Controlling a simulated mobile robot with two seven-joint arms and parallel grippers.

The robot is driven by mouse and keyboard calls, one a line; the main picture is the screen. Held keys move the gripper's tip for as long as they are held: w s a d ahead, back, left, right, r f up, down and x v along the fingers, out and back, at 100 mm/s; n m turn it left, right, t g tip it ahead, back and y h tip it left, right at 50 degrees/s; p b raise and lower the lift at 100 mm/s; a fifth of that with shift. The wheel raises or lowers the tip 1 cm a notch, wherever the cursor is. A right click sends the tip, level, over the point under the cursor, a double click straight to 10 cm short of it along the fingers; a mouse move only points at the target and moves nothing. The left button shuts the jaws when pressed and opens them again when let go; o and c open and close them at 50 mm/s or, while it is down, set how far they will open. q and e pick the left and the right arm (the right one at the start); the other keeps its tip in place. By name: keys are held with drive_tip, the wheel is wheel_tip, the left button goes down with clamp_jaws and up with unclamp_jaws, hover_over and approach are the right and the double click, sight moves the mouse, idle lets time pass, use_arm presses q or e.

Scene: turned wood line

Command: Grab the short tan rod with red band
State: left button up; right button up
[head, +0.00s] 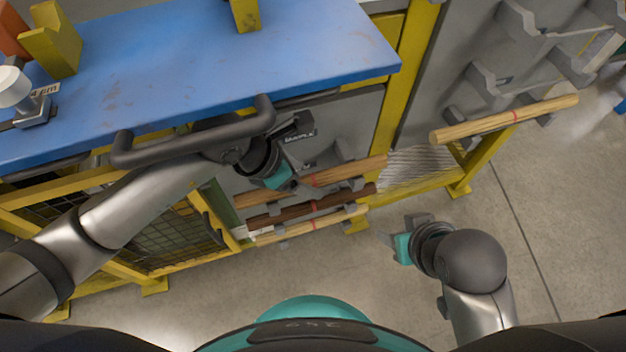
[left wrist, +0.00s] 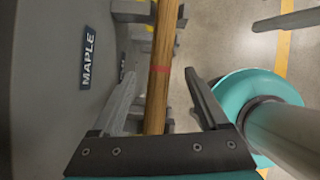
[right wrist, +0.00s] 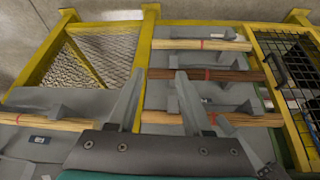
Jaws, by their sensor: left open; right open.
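A tan rod with a red band (head: 345,173) rests in the rack under the blue bench. It also shows in the left wrist view (left wrist: 160,88), running between the fingers of my left gripper (left wrist: 163,73). That gripper (head: 312,148) is open and the fingers are apart from the rod. Below this rod hang a dark brown rod (head: 290,213) and a lighter tan rod (head: 310,226), each with a red band. Another light tan rod with a red band (head: 480,126) hangs on the right-hand rack. My right gripper (head: 398,230) is open and empty over the floor.
A blue bench top (head: 230,65) with a dark handle (head: 190,143) overhangs the rack beside my left arm. Grey pegs and a MAPLE sign (left wrist: 88,57) stand near my left gripper. Yellow frames (head: 400,70) border the racks. The floor (head: 560,260) at right is clear.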

use_arm(q)
drive_tip(key=shift+b+x, duration=0.3)
drive_tip(key=shift+x, duration=0.55)
use_arm(e)
drive_tip(key=shift+w+a+f+t+y, duration=0.2)
drive_tip(key=shift+w+a+t+y, duration=0.2)
drive_tip(key=shift+w+a+t, duration=0.4)
use_arm(q)
clamp_jaws()
